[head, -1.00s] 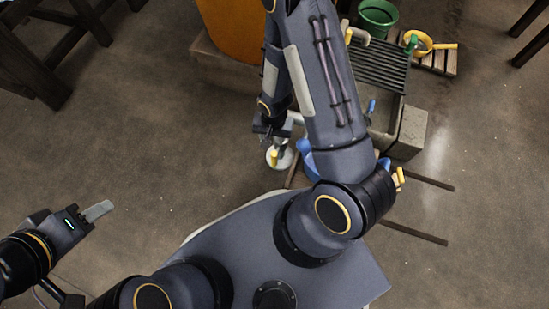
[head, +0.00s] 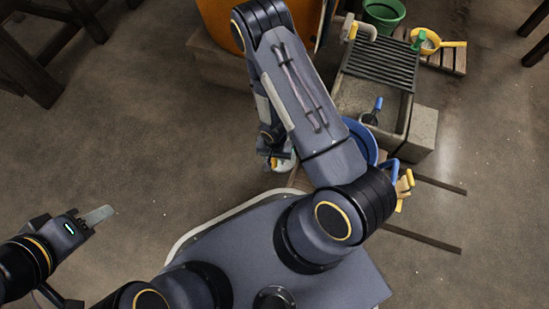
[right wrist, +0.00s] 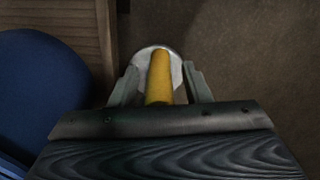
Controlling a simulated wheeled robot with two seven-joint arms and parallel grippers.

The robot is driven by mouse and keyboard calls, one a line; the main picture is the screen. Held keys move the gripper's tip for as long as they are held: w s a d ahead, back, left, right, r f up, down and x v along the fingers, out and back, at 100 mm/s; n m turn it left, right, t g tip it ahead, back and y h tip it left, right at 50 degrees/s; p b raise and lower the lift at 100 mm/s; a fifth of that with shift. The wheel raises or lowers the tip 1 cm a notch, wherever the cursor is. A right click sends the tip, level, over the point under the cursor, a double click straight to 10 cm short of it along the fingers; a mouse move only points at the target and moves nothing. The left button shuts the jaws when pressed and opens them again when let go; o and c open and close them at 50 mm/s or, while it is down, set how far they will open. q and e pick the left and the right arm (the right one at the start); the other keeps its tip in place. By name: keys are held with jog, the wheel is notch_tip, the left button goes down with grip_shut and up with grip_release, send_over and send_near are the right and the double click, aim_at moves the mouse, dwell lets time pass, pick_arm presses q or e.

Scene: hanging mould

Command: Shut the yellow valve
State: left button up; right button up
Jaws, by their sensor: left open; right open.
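The yellow valve handle (right wrist: 160,78) shows in the right wrist view as a thick yellow bar over a pale round part (right wrist: 176,66). It lies between the two fingers of my right gripper (right wrist: 158,85), which are open, with one finger on each side. In the head view my right gripper (head: 275,158) is mostly hidden under its own arm, beside a white round part (head: 287,162); the yellow handle is hardly visible there. My left gripper (head: 98,216) is open and empty at the far left, over bare floor.
A blue tub (head: 362,142) is partly hidden by my right arm and shows in the wrist view (right wrist: 40,90). A stone sink (head: 345,98) with a grate, an orange drum (head: 215,22), a green bucket (head: 383,14) and a yellow pan (head: 445,43) stand at the back.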

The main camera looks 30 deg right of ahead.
grip_shut()
dwell(0.4)
jog(key=g+h, duration=0.2)
jog(key=g, duration=0.1)
jog(key=shift+w+a+h, duration=0.2)
jog(key=shift+w+h, duration=0.05)
jog(key=shift+h, duration=0.15)
jog(key=g+h, duration=0.2)
jog(key=shift+w+f+g, duration=0.1)
jog(key=shift+f+g, duration=0.05)
jog(key=shift+g, duration=0.25)
jog(key=g+h, duration=0.3)
jog(key=g, duration=0.1)
jog(key=shift+a+f+h, duration=0.15)
jog(key=shift+f+h, duration=0.15)
jog(key=shift+h, duration=0.1)
jog(key=shift+g+h, duration=1)
jog(key=shift+g, duration=0.4)
